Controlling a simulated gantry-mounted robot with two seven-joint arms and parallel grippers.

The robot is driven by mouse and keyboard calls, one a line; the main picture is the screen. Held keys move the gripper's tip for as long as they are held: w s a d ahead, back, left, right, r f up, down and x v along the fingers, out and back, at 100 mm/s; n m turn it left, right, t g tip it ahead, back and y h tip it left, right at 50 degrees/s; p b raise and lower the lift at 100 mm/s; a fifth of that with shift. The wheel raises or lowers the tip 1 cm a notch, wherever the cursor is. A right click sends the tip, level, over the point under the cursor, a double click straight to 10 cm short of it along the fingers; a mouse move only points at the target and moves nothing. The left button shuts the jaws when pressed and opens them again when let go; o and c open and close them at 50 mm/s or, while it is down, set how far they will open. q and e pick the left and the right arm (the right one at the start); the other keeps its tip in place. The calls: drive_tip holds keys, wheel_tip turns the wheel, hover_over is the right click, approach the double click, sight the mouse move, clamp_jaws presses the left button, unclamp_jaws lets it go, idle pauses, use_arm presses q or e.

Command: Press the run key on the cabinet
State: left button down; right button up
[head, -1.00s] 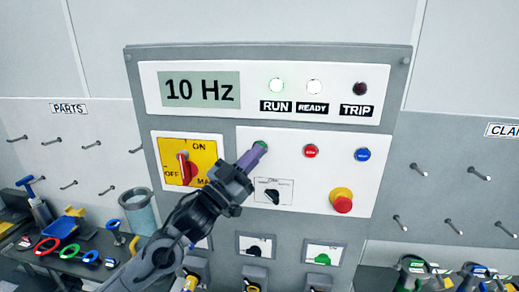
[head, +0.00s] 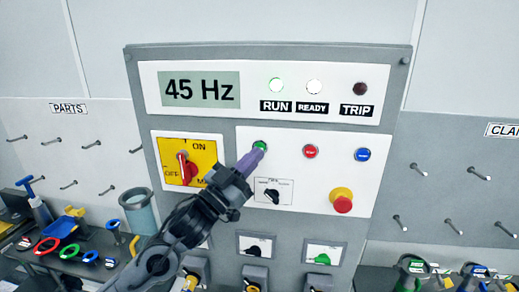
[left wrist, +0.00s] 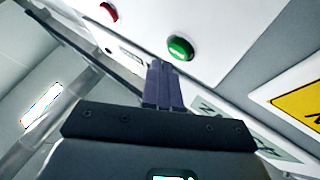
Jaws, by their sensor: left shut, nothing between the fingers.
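The cabinet (head: 395,75) stands upright in front of me. Its green run key (head: 260,146) is at the upper left of the white button panel, and it also shows in the left wrist view (left wrist: 180,48). My left gripper (head: 250,160) is shut and empty. Its fingertips are just below the green key, and in the left wrist view a small gap shows between them and the key. The display (head: 200,90) reads 45 Hz. The TRIP lamp (head: 360,87) is dark. My right gripper is not in view.
A red button (head: 311,152), a blue button (head: 362,155) and a red mushroom button (head: 342,201) share the panel. A small selector (head: 272,196) is below the key. A yellow plate with a red rotary switch (head: 184,168) is to the left.

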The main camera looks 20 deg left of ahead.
use_arm(q)
drive_tip(key=shift+s, duration=0.15)
drive_tip(key=shift+s+d, duration=0.25)
drive_tip(key=shift+s, duration=0.95)
drive_tip(key=shift+s+d, duration=0.2)
drive_tip(key=shift+s, duration=0.95)
drive_tip(key=shift+f, duration=0.15)
drive_tip(key=s+d+f+n+g+y+p, duration=0.1)
drive_tip(key=s+f+n+y+p, duration=0.15)
drive_tip(key=f, duration=0.65)
drive_tip(key=s+d+f+n+g+y+p, duration=0.1)
drive_tip(key=s+f+n+g, duration=0.15)
drive_tip(key=f, duration=0.55)
drive_tip(key=s+d+f+n+g+y+p, duration=0.1)
drive_tip(key=s+d+f+n+y+p, duration=0.15)
drive_tip(key=f, duration=0.65)
drive_tip(key=s+a+f+g+y, duration=0.1)
drive_tip(key=s+f+g, duration=0.3)
drive_tip(key=s, duration=0.4)
drive_tip(key=s+a+f+m+g+y+p, duration=0.1)
drive_tip(key=s+a+f+g, duration=0.3)
drive_tip(key=s, duration=0.5)
drive_tip(key=s+a+f+g+y+p, duration=0.1)
drive_tip(key=s+a+f+g+y, duration=0.1)
drive_tip(key=s+f+g, duration=0.3)
drive_tip(key=s, duration=0.3)
drive_tip(key=shift+s+a+f+y, duration=0.25)
drive_tip(key=shift+s+y, duration=0.05)
drive_tip(key=shift+s, duration=0.05)
